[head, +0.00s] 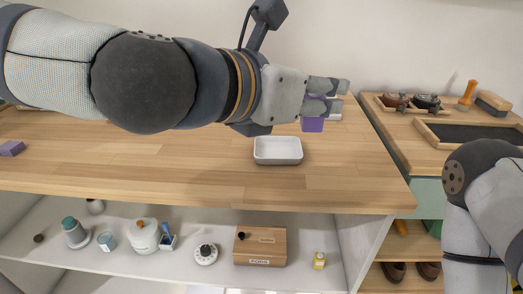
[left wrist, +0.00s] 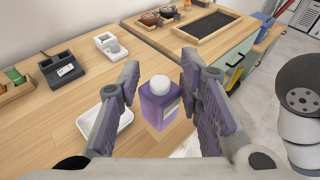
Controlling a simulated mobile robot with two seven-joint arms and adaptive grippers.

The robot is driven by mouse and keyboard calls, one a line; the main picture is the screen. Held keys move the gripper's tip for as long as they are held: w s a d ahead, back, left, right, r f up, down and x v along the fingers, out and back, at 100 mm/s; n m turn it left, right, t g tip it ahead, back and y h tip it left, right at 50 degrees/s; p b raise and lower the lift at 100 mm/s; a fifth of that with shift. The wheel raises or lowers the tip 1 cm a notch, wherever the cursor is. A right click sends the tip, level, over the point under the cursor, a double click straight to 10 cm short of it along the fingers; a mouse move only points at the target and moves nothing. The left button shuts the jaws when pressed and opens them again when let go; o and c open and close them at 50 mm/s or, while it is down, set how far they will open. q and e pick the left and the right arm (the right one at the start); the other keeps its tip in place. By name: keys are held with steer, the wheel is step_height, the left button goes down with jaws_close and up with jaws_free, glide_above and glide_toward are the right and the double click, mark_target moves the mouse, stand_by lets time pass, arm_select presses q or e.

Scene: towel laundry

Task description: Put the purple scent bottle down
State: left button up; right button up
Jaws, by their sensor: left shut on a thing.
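The purple scent bottle (left wrist: 158,108) has a white round cap and stands upright between the two finger pads of my left gripper (left wrist: 160,100). In the head view the purple bottle (head: 312,124) shows below the fingertips of the left gripper (head: 325,97), over the wooden counter (head: 190,165). The left gripper is shut on the bottle. I cannot tell whether its base touches the counter. In the head view, my right arm shows at the right edge, but its gripper is not visible.
A white tray (head: 278,160) lies on the counter just left of and nearer than the bottle. A purple block (head: 12,148) lies at the far left. The counter's middle left is clear. Shelves below hold a wooden box (head: 262,248) and several small items. A side table with a dark tray (head: 470,133) stands right.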

arm_select(q)
steer(key=w+a+f, duration=0.1)
steer(key=w+f, duration=0.2)
steer(key=w, duration=0.1)
steer(key=w+a+f+b, duration=0.1)
steer(key=w+a+f, duration=0.1)
steer(key=w+f, duration=0.2)
steer(key=w+a+f+b, duration=0.1)
steer(key=w+f, duration=0.2)
steer(key=w, duration=0.1)
steer(key=shift+w+a+f, duration=0.1)
steer(key=shift+a+f, duration=0.15)
step_height(320, 180, down, 3)
steer(key=shift+r+b, duration=0.2)
steer(key=shift+b, duration=0.2)
steer(key=shift+r, duration=0.15)
arm_select(e)
steer(key=shift+g, duration=0.9)
steer(key=s+f, duration=0.4)
arm_select(q)
steer(key=o, duration=1.1)
steer(key=shift+f, duration=0.2)
